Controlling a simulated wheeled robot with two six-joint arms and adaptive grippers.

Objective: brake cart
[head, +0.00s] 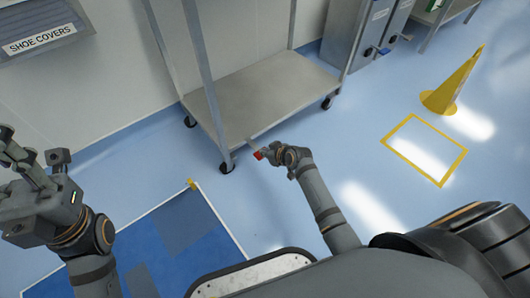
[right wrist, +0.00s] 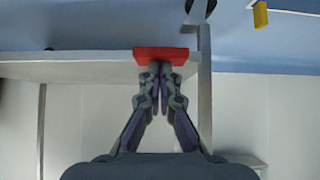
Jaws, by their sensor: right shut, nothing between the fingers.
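The cart is a grey metal frame with a flat low shelf (head: 265,95), thin uprights and dark casters. Its near caster (head: 227,167) stands on the blue floor. A small red tab (head: 258,155) shows at the shelf's near corner; in the right wrist view it is a red block (right wrist: 160,55) at the shelf edge (right wrist: 70,68). My right gripper (head: 268,153) is at this tab. Its fingertips (right wrist: 160,78) are shut, empty, right at the tab; I cannot tell whether they touch. My left gripper (head: 38,160) is far left, fingers spread, empty.
A blue floor mat (head: 165,245) with a white border lies below left. A yellow floor square (head: 425,150) and a yellow cone (head: 452,88) are at right. Grey cabinets (head: 362,30) stand behind the cart. A shoe-cover holder (head: 40,38) hangs on the left wall.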

